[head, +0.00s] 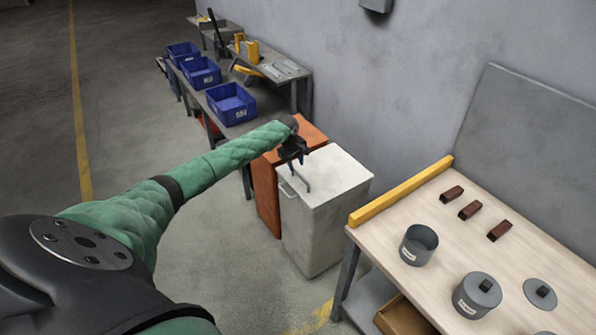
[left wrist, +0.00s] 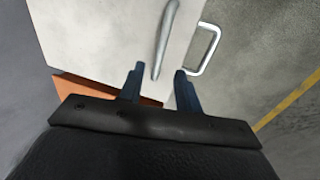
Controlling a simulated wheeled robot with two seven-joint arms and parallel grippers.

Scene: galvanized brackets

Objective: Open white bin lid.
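The white bin (head: 318,232) stands against the wall beside an orange bin, its flat lid (head: 335,172) down. A grey bar handle (head: 305,180) is on the lid; it also shows in the left wrist view (left wrist: 164,40). My left gripper (head: 301,163) is above the lid by this handle. In the left wrist view my two dark fingers (left wrist: 159,70) are apart, with the handle's near end between their tips. I see gaps on both sides, so the gripper is not shut on it. My right gripper is out of view.
A U-shaped handle (head: 288,190) sticks out from the bin's front. The orange bin (head: 267,190) is close on the left. A workbench (head: 450,235) with a yellow edge rail (head: 400,192) and grey cans stands right. Blue crates (head: 231,104) sit on a bench behind.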

